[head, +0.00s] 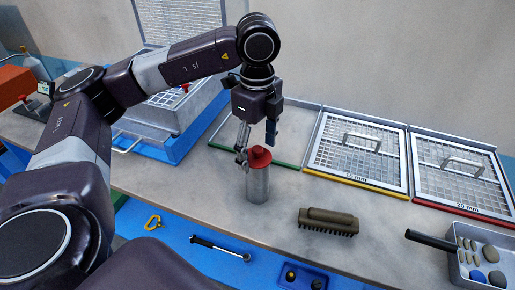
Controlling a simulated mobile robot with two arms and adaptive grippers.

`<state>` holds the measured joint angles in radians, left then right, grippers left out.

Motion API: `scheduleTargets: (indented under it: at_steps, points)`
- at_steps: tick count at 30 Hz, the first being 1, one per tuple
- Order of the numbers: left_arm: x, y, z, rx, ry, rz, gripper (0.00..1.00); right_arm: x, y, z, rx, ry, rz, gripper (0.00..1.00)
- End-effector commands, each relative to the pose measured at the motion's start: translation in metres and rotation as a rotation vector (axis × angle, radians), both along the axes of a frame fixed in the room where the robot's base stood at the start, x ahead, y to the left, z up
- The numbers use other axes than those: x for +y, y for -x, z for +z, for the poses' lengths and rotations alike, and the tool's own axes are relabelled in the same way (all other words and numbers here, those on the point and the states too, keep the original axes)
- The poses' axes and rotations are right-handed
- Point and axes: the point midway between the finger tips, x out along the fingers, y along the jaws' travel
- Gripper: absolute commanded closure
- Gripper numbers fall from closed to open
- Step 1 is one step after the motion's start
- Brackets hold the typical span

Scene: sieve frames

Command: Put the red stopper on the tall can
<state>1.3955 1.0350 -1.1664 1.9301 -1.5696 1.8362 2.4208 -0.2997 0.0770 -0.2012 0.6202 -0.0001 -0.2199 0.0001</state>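The tall can (257,185) is a grey metal cylinder standing upright on the grey worktop, near the middle of the head view. The red stopper (259,158) is at the can's top and covers its mouth from this angle; I cannot tell how deep it is seated. My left gripper (256,148) points down just above and around the stopper. Its fingers are spread apart, one to the left beside the stopper and one to the right, behind it. I see no clear grip on the stopper. My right gripper is out of view.
A brown brush (328,221) lies right of the can. Sieve frames (361,153) line the wall. A tray of stones (480,257) with a black-handled tool (433,241) is at the right. A blue tool board (185,240) runs along the front. A blue-based metal box (172,125) stands left.

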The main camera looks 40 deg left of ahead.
Motion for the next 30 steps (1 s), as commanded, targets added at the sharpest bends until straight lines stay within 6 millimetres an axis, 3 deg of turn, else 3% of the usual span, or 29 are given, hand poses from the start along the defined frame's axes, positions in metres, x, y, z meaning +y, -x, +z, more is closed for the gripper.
scheduleTargets:
  at_steps: [11,24,30]
  points:
    - [0.0,-0.001,0.007,-0.002,0.001,0.0,0.31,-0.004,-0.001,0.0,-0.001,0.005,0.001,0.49]
    - [0.0,-0.001,0.094,-0.006,0.0,0.0,0.31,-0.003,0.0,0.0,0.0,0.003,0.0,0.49]
    - [0.0,0.0,0.111,-0.002,-0.001,0.0,0.31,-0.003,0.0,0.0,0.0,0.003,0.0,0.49]
